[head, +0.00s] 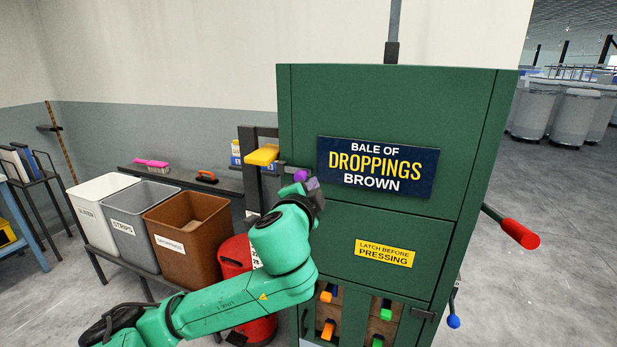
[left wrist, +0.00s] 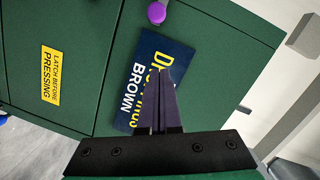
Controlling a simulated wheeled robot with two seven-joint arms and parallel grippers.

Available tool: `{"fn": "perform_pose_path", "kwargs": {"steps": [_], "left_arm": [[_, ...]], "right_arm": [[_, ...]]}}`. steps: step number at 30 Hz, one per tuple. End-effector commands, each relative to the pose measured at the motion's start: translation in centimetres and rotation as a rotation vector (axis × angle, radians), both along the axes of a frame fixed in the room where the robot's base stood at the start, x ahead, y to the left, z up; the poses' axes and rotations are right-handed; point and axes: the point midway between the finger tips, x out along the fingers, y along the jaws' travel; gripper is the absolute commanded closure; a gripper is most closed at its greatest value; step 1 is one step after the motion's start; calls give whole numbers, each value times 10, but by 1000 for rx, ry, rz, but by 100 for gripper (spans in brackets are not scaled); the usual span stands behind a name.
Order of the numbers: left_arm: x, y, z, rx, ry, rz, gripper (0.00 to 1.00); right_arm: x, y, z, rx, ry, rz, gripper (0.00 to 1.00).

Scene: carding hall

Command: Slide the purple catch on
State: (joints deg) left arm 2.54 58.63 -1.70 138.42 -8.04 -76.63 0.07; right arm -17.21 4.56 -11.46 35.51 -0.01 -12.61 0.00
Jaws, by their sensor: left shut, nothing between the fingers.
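The purple catch (head: 300,175) is a round knob at the left edge of the green press (head: 400,100), beside the dark blue sign. A short grey bar shows just left of it. In the left wrist view the purple knob (left wrist: 156,13) sits at the top edge, beyond my fingertips. My left gripper (head: 313,184) is just right of the knob, in front of the press. Its fingers (left wrist: 153,75) are shut with nothing between them and appear apart from the knob. Whether the catch is engaged is hard to tell. My right gripper is out of view.
A yellow block-like handle (head: 262,155) stands left of the catch. A red-gripped lever (head: 520,233) sticks out at the right. White, grey and brown bins (head: 188,240) and a red canister (head: 238,250) stand left of the press. A yellow label (head: 384,253) reads "Latch before pressing".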

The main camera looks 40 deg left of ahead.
Motion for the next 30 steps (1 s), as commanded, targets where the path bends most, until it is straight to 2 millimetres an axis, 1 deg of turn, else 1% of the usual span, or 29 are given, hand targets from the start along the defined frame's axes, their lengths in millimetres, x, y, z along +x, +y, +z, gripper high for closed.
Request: {"fn": "perform_pose_path", "kwargs": {"steps": [1, 6, 14, 16, 22, 25, 30], "left_arm": [[7, 4, 3, 1, 1, 4, 100], [37, 20, 1, 2, 1, 3, 100], [80, 42, -4, -1, 0, 2, 100], [77, 51, -14, 2, 7, 3, 100], [71, 72, -25, 1, 4, 2, 100], [70, 75, -28, 1, 2, 0, 100], [70, 76, -28, 1, 0, 0, 100]], "right_arm": [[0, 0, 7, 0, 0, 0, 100], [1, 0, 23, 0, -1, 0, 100], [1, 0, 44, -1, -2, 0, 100], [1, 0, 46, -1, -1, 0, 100], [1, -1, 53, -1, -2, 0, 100], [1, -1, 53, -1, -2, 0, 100], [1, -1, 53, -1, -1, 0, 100]]}}
